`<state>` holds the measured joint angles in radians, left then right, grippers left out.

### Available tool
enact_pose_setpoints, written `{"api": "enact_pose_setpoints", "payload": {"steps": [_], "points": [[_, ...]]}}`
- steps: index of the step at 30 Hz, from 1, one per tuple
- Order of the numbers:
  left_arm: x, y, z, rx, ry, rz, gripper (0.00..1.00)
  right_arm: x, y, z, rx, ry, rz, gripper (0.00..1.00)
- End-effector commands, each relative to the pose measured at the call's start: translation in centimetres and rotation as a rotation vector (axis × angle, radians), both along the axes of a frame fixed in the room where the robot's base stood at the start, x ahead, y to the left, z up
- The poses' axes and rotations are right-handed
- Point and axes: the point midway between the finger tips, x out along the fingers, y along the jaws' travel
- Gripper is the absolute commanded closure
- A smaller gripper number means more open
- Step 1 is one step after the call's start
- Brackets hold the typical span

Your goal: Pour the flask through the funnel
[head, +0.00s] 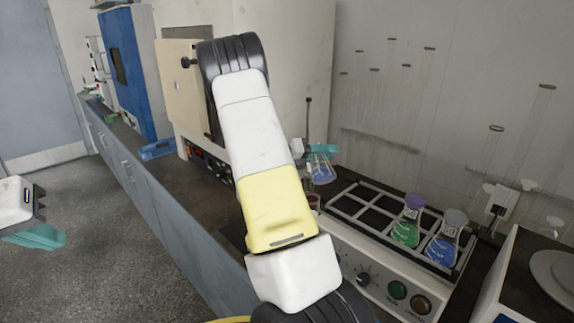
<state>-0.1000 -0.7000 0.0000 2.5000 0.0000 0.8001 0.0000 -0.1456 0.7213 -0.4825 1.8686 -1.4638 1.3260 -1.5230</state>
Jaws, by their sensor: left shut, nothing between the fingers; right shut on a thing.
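My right arm crosses the middle of the head view, and its gripper (322,149) with teal fingers shows just past the arm. It is shut on a small glass flask (322,173) with blue liquid, held above the dark bench near the shaker's left end. The arm hides part of the flask, and I cannot tell its exact tilt. My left gripper (40,237) is shut and empty at the far left, over the floor. I cannot make out the funnel. A small reddish glass thing (314,200) shows partly below the held flask, mostly hidden by my arm.
A shaker with a rack tray (348,205) stands at the right, holding a green flask (406,225) and a blue flask (445,240). A white balance-like device (548,285) is at the lower right. A beige cabinet (182,85) and blue unit (128,70) stand behind.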

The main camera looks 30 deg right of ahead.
Motion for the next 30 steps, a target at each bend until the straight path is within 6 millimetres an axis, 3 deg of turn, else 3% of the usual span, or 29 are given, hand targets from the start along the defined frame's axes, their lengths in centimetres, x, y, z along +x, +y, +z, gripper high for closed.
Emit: {"api": "enact_pose_setpoints", "payload": {"steps": [30], "points": [[0.00, 0.00, 0.00, 0.000, 0.000, 0.000, 1.00, 0.01, -0.05, -0.84, 0.034, 0.133, 0.000, 1.00]]}}
